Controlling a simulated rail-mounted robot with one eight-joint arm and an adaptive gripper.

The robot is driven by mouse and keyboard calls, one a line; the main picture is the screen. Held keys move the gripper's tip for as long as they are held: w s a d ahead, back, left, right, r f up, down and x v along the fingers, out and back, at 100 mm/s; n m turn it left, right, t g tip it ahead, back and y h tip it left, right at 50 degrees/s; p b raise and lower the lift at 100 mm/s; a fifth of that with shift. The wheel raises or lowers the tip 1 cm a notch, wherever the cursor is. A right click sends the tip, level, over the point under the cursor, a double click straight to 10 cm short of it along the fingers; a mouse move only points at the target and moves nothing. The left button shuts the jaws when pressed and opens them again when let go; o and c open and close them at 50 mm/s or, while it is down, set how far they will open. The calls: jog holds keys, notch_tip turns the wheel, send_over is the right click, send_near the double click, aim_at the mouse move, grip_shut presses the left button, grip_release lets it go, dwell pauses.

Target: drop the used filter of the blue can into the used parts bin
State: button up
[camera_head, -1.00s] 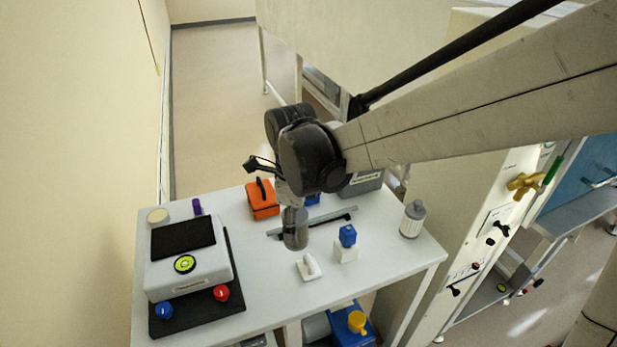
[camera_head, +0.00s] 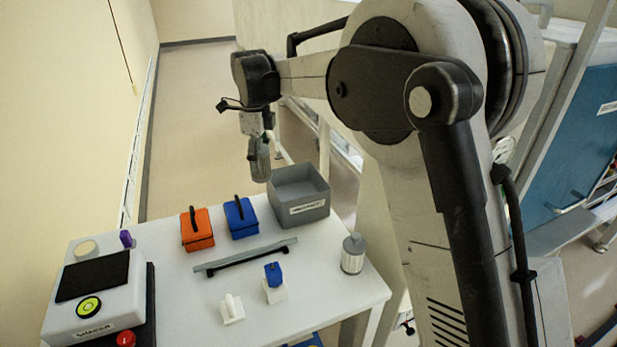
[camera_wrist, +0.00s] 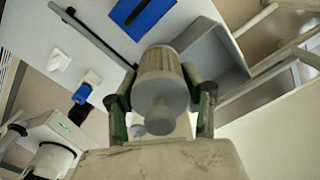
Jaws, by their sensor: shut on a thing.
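My gripper (camera_head: 260,165) is shut on a grey ribbed cylindrical filter (camera_wrist: 163,78). In the wrist view, the filter sits between the two fingers with its knob end toward the camera. In the head view, my gripper is above the table's far end, just left of the grey used parts bin (camera_head: 310,215). The bin is open-topped with a white label, and its visible inside looks empty. In the wrist view the bin (camera_wrist: 232,45) is behind and right of the filter. The blue can (camera_head: 242,217) stands left of the bin, handle up, and shows in the wrist view (camera_wrist: 145,14).
An orange can (camera_head: 197,230) stands left of the blue can. A grey rail (camera_head: 245,257), a white piece (camera_head: 232,309), a blue-topped white block (camera_head: 274,280) and another ribbed filter (camera_head: 353,253) are nearer. A device with a dark screen (camera_head: 92,277) is at left.

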jog(key=shift+w+d+f+p, duration=0.35)
jog(key=shift+w+d+f, duration=0.75)
jog(key=shift+d+f, duration=0.6)
jog(key=shift+w+d+f+p, duration=0.4)
jog(key=shift+w+d+f, duration=0.9)
jog(key=shift+f, duration=0.55)
jog(key=shift+w+d+f+p, duration=0.35)
jog(key=shift+w+d+f, duration=0.6)
jog(key=shift+d+f, duration=0.8)
jog(key=shift+a+f, duration=0.1)
jog(key=shift+f, duration=0.05)
jog(key=shift+f+b, duration=0.35)
jog(key=shift+b, duration=0.05)
jog(key=shift+f, duration=0.3)
jog(key=o, duration=1.3)
jog(key=shift+o, duration=0.2)
jog(key=shift+r, duration=0.1)
